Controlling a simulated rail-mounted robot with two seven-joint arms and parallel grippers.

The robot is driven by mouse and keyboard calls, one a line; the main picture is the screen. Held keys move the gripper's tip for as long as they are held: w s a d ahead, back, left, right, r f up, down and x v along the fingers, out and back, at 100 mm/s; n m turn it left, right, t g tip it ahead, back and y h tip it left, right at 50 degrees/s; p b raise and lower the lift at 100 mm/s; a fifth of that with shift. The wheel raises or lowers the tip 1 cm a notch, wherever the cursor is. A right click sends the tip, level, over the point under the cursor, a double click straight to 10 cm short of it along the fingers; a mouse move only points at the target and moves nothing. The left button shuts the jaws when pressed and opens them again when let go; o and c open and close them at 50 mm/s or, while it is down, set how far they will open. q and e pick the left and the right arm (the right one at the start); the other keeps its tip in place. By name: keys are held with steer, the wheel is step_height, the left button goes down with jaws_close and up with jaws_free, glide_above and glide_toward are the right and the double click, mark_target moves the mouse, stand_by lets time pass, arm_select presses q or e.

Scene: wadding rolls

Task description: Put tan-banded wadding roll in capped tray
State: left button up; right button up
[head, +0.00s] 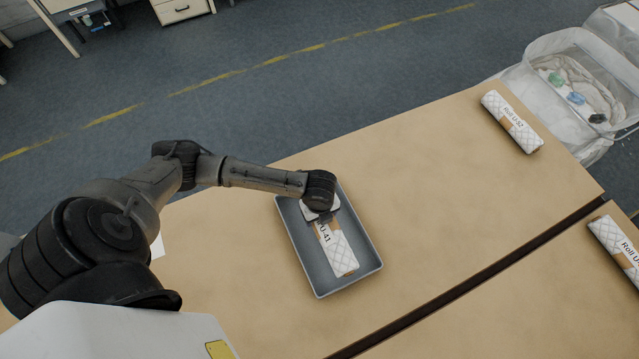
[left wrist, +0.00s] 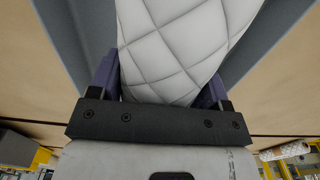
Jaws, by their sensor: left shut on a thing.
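A white quilted wadding roll (head: 338,253) with a tan band and a label ending in "41" lies lengthwise within the outline of the grey tray (head: 364,238). I cannot tell whether it touches the tray floor. My left gripper (head: 320,216) is over the tray's far part and shut on the roll, hiding its far end. In the left wrist view the roll's quilted side (left wrist: 185,45) fills the space between the two fingers (left wrist: 160,88), with grey tray walls (left wrist: 270,45) on both sides. No cap shows on the tray. My right gripper is not in view.
Another tan-banded roll (head: 512,122) lies at the table's far right, and a third (head: 618,250) at the right edge, beyond a dark gap (head: 470,275) between table tops. A lined bin (head: 570,75) stands past the table. The tabletop right of the tray is clear.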

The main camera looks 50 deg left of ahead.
arm_select(q)
steer(key=shift+f, duration=1.55)
steer(key=o, duration=0.9)
steer(key=shift+f, duration=0.1)
steer(key=shift+o, duration=0.2)
